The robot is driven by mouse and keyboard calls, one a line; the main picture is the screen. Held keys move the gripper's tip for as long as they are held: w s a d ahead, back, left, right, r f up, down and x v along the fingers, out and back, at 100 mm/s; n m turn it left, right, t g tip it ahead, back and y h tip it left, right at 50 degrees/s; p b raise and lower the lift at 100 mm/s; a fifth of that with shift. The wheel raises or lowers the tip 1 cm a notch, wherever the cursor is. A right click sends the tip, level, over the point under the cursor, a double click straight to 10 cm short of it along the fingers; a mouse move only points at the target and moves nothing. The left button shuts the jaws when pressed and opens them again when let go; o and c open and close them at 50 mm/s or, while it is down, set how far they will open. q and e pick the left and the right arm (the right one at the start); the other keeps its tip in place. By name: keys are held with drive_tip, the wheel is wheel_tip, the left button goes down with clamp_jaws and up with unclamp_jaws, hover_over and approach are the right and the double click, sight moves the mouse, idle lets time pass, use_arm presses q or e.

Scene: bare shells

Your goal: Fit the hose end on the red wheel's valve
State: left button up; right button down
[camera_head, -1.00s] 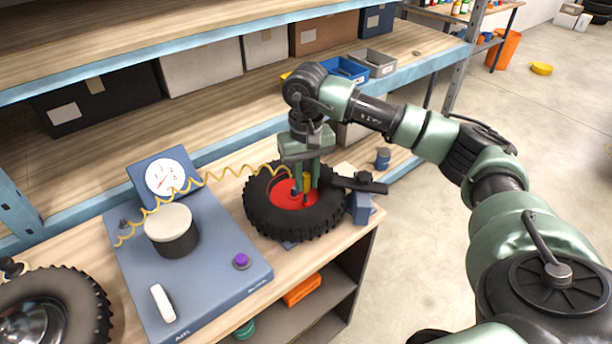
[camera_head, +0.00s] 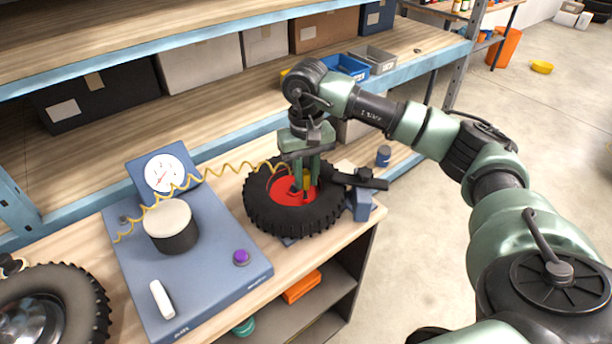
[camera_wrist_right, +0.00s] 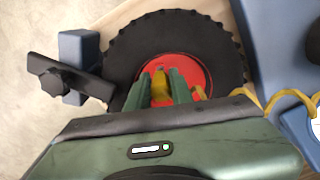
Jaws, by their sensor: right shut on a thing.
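The red wheel (camera_head: 282,191) is a black knobby tyre with a red hub, lying flat on the bench; it also shows in the right wrist view (camera_wrist_right: 197,66). My right gripper (camera_head: 302,188) points down over the red hub, shut on the yellow hose end (camera_head: 307,178). In the right wrist view the hose end (camera_wrist_right: 161,87) sits between the green fingers (camera_wrist_right: 160,88). The coiled yellow hose (camera_head: 208,178) runs left to the blue pump unit (camera_head: 215,270). The valve is hidden by the fingers, so I cannot tell whether the hose end touches it. My left gripper is not in view.
A black clamp bar on a blue block (camera_head: 361,204) stands at the wheel's right side. The pump unit carries a round gauge (camera_head: 165,174), a capped cylinder (camera_head: 170,226) and a purple button (camera_head: 241,257). Another wheel (camera_head: 92,296) lies at the lower left. Shelves rise behind.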

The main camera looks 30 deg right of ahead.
drive_tip(key=shift+f+b, duration=0.1)
drive_tip(key=shift+b, duration=0.2)
idle(0.7)
drive_tip(key=shift+f+b, duration=1.3)
drive_tip(key=shift+b, duration=0.2)
idle(0.8)
idle(0.4)
drive_tip(key=c, duration=0.6)
unclamp_jaws()
drive_tip(key=shift+r, duration=0.2)
drive_tip(key=shift+r+p, duration=0.75)
drive_tip(key=shift+r, duration=0.6)
drive_tip(key=shift+r, duration=0.1)
